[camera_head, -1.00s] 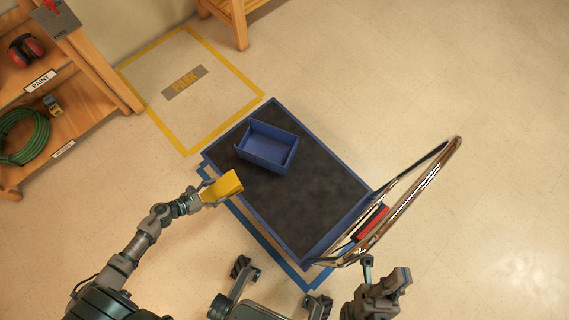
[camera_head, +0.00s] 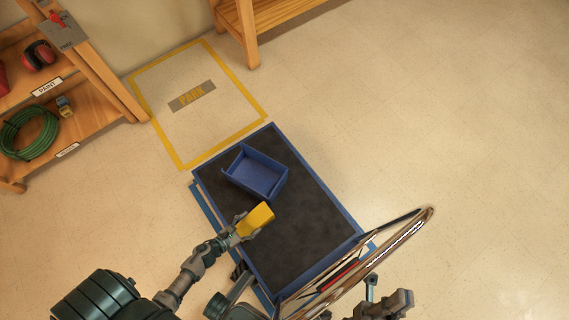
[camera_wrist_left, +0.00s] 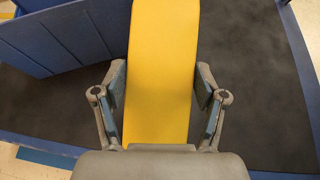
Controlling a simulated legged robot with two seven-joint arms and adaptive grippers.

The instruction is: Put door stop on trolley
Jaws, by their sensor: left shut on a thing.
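The yellow door stop (camera_head: 256,219) is a wedge held in my left gripper (camera_head: 242,231), over the dark deck of the trolley near its left edge. In the left wrist view the door stop (camera_wrist_left: 160,70) sits between both fingers of the gripper (camera_wrist_left: 160,112). The trolley (camera_head: 318,181) has a blue rim, a black deck and a chrome handle at its lower right. I cannot tell whether the door stop touches the deck. My right gripper (camera_head: 398,303) is at the bottom, right of the handle, and seems empty; its jaw state is unclear.
A blue open bin (camera_head: 256,176) stands on the trolley's far part, and shows in the left wrist view (camera_wrist_left: 65,38). The deck right of the door stop is clear. The chrome handle (camera_head: 395,243) rises near my right arm. Wooden shelves (camera_head: 85,80) stand at the left.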

